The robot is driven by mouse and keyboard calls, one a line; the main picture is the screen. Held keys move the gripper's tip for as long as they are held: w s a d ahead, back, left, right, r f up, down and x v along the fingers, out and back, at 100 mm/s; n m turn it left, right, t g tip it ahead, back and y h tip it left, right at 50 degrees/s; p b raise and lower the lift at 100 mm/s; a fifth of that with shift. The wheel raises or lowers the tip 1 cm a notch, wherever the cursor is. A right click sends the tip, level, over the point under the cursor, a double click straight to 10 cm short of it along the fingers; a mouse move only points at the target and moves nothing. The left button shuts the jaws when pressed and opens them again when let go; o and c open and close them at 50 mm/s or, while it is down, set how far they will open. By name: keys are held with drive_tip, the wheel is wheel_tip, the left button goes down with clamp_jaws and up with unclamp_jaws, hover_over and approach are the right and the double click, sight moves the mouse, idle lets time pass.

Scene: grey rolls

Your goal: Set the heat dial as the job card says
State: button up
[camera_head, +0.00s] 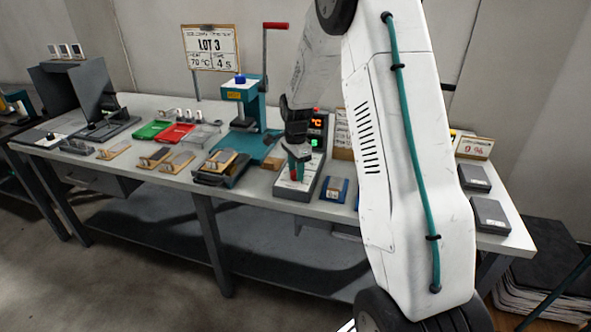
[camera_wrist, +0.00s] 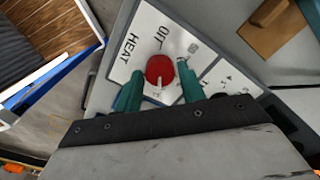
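The job card (camera_head: 211,48) stands on a post behind the bench and reads LOT 3, 70 °C and 4 S. The heat dial (camera_wrist: 159,72) is a red round knob with a white mark pointing toward the bottom of the wrist view. It sits on a white panel (camera_wrist: 141,35) marked HEAT. My gripper (camera_wrist: 160,69) has its teal fingers on either side of the dial, with small gaps showing; it is open.
A teal press (camera_head: 244,105) with a red-handled lever stands left of the control box. Green (camera_head: 152,130) and red (camera_head: 177,134) trays lie farther left on the bench (camera_head: 260,203). My arm hides part of the right side.

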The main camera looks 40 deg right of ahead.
drive_tip(key=shift+o, duration=0.8)
wheel_tip(320, 180, up, 8)
drive_tip(key=shift+f, duration=0.1)
idle(0.3)
drive_tip(key=shift+s+n, duration=0.2)
drive_tip(key=shift+n, duration=0.4)
drive_tip(key=s+a+r+n, duration=0.4)
drive_tip(key=s+a+n, duration=0.2)
drive_tip(key=s, duration=0.5)
drive_tip(key=s+a+r+n+t, duration=0.1)
drive_tip(key=s+a+r+n, duration=0.4)
drive_tip(key=s, duration=0.7)
drive_tip(key=s+a+r+n, duration=0.4)
drive_tip(key=s+a+n, duration=0.3)
drive_tip(key=s, duration=0.5)
drive_tip(key=shift+a+r, duration=0.35)
drive_tip(key=shift+a, duration=0.45)
